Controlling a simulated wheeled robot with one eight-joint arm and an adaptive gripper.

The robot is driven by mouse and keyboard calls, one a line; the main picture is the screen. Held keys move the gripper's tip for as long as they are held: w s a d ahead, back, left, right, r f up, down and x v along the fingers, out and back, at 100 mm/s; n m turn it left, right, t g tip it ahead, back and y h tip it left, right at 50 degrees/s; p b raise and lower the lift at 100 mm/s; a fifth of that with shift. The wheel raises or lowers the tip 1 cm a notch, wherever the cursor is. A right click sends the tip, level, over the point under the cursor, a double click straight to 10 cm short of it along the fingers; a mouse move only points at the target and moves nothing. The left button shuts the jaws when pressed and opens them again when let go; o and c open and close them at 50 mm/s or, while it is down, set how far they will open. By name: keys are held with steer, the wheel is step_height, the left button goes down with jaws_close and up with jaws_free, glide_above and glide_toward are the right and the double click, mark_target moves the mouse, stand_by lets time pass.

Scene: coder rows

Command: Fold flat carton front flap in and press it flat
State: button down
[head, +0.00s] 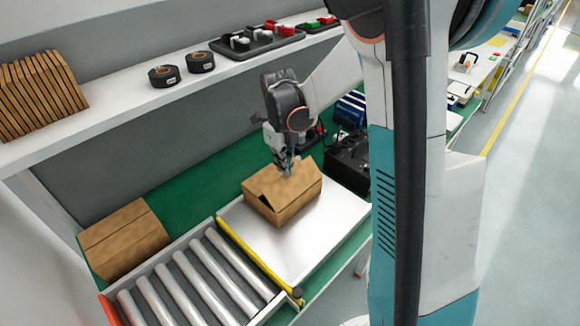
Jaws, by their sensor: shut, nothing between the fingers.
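The brown carton (284,208) stands upright on a pale metal plate (322,225) in the middle of the head view. Its top flaps look mostly folded over. I cannot tell exactly which flap is the front one. My gripper (288,170) points down at the far part of the carton's top. Its fingers are shut with nothing between them. The tips are at or just above the cardboard; contact cannot be told at this size.
A roller conveyor (205,280) with a yellow strip (258,262) borders the plate on the left. Another carton (124,240) lies at far left. A black box (349,158) stands behind right. A shelf above holds flat cartons (38,92), tape rolls (165,76) and a tray (246,44).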

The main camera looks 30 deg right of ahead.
steer(key=shift+w+a+f+g+h+b, duration=0.1)
steer(key=shift+w+f+g+h+b, duration=0.25)
steer(key=shift+f+g, duration=0.3)
steer(key=shift+w+a+f+g+h+b, duration=0.15)
steer(key=shift+w+f+g+b, duration=0.15)
steer(key=shift+w+f+g, duration=0.35)
steer(key=shift+w+a+f+g+h+b, duration=0.1)
steer(key=shift+w+f+g+h+b, duration=0.2)
steer(key=shift+g, duration=0.6)
steer(key=shift+f, duration=0.15)
